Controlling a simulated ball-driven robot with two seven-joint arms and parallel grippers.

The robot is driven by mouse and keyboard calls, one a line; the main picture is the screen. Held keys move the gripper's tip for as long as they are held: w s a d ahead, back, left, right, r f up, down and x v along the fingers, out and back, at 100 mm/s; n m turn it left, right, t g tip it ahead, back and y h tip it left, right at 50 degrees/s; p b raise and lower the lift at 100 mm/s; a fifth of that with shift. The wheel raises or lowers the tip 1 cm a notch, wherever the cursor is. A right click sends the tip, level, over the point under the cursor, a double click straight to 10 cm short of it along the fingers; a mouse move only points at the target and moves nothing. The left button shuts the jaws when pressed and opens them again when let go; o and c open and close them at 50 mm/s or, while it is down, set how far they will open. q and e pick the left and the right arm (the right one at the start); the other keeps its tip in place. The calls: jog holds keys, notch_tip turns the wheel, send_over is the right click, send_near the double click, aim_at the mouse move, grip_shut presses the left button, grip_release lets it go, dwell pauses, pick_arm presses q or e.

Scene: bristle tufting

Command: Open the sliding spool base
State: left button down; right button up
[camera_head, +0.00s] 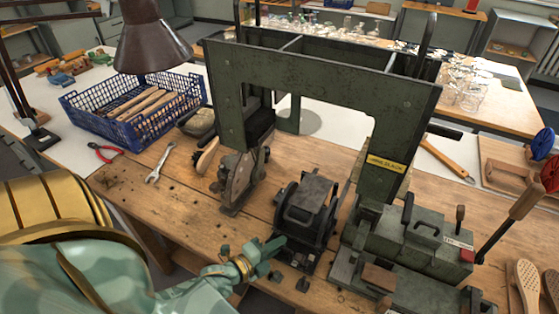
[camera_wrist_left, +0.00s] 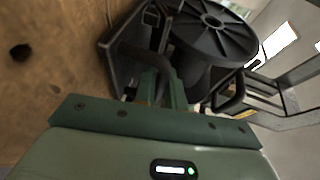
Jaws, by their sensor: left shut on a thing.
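The spool base (camera_head: 306,216) is a dark metal unit on the wooden bench, under the green frame of the machine. In the left wrist view a black spool (camera_wrist_left: 213,32) with a ribbed round flange sits on the base's dark frame (camera_wrist_left: 122,62). My left gripper (camera_head: 274,246) reaches in from the front left and is shut on the near left edge of the spool base. In the left wrist view its fingers (camera_wrist_left: 168,88) are close together at a dark part of the base; the exact contact is partly hidden. My right gripper is not in view.
The green frame (camera_head: 320,78) arches over the spool base. A grey-green machine block (camera_head: 415,238) stands close on its right. A wrench (camera_head: 160,164), red pliers (camera_head: 104,153) and a blue crate (camera_head: 137,127) lie to the left. The bench front left of the base is partly clear.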

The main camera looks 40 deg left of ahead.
pick_arm(q)
jog(key=shift+f, duration=0.1)
jog(key=c, duration=1.5)
grip_release()
jog(key=p+v, duration=0.1)
jog(key=v, duration=1.5)
jog(key=shift+s+a, duration=0.1)
jog(key=shift+s, duration=0.1)
